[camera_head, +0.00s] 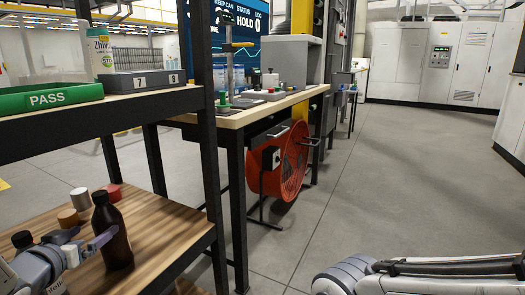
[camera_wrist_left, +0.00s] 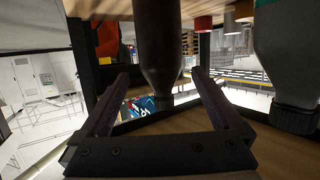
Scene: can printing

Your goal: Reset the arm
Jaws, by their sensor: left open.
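My left gripper (camera_head: 84,239) is at the lower left of the head view, over the wooden lower shelf. It is open, and a dark brown bottle (camera_head: 113,230) with a black cap stands upright at its fingertips. In the left wrist view, which is upside down, the open fingers (camera_wrist_left: 161,82) flank the bottle (camera_wrist_left: 158,45). I see gaps beside its neck, and no grip shows. My right gripper is out of view; only links of my right arm show at the lower right.
Other capped containers stand close by, with white (camera_head: 80,198) and red (camera_head: 113,192) tops. The upper shelf (camera_head: 60,122) carries a green PASS tray (camera_head: 50,97), a grey numbered holder (camera_head: 140,82) and a can (camera_head: 99,48). A black shelf post (camera_head: 207,150) stands right of the gripper. Open floor (camera_head: 400,190) lies right.

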